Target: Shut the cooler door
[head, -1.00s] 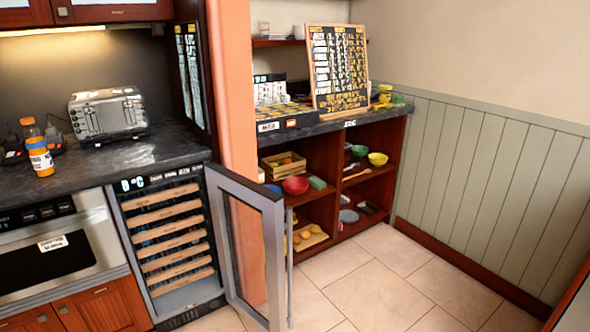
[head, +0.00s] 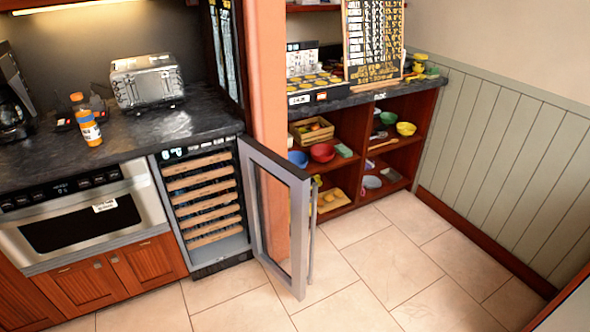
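The cooler (head: 207,247) is a built-in unit with several wooden-fronted racks, set under the dark counter left of the orange wall end. Its glass door (head: 299,232), with a grey frame, stands wide open, swung out to the right into the room. A long vertical handle (head: 312,230) runs along the door's outer side. Neither of my grippers is in view.
A microwave drawer (head: 82,215) is left of the cooler. A toaster (head: 147,82) and an orange-capped bottle (head: 89,128) stand on the counter. An open shelf (head: 352,150) with bowls is behind the door. The tiled floor (head: 400,260) is clear.

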